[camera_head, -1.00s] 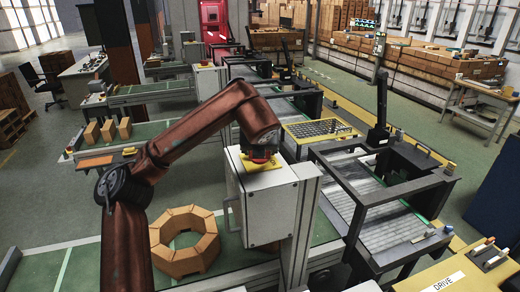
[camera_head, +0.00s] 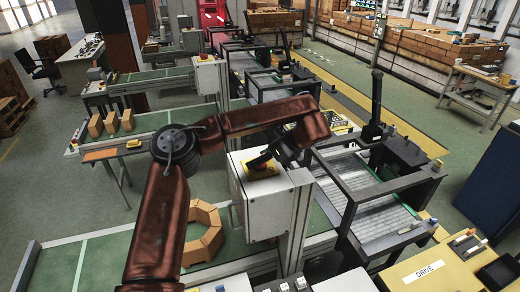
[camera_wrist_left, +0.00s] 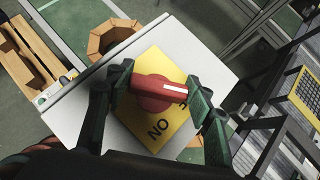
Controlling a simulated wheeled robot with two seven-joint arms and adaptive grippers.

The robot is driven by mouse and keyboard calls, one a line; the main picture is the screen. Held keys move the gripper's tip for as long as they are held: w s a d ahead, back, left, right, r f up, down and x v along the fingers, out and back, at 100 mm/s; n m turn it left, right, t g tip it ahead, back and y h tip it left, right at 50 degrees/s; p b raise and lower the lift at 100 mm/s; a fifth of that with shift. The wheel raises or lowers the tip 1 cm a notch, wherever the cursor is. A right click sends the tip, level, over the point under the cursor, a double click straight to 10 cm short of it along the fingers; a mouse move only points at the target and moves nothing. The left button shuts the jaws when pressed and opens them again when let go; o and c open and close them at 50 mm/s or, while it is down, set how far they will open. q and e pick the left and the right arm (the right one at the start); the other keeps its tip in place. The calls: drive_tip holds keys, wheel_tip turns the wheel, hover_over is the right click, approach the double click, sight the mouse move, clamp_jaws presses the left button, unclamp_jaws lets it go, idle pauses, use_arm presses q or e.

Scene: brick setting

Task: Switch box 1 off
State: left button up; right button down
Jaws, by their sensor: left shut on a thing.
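A grey switch box (camera_head: 268,214) stands on a post near the middle of the head view, with a yellow plate (camera_head: 264,173) on its top. In the left wrist view the plate (camera_wrist_left: 163,68) carries a red rotary knob (camera_wrist_left: 158,92) with a white mark pointing right. The word ON shows on the plate below the knob. My left gripper (camera_wrist_left: 160,95) has its green fingers on either side of the knob and is shut on it. In the head view the gripper (camera_head: 262,160) covers most of the knob. My right gripper is not in view.
A ring of orange bricks (camera_head: 206,238) lies on the green conveyor left of the box. A dark-framed machine (camera_head: 352,212) stands close on the right. Another switch box (camera_head: 208,75) stands further back. A yellow panel marked DRIVE (camera_head: 400,276) is at the lower right.

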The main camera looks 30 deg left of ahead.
use_arm(q)
drive_tip(key=shift+n+g+p, duration=0.9)
drive_tip(key=shift+n+p, duration=0.25)
drive_tip(key=shift+n, duration=0.05)
drive_tip(key=o, duration=1.2)
drive_tip(key=shift+d+r, duration=0.1)
drive_tip(key=shift+r, duration=0.05)
drive_tip(key=v, duration=1.1)
drive_tip(key=shift+d+r, duration=0.2)
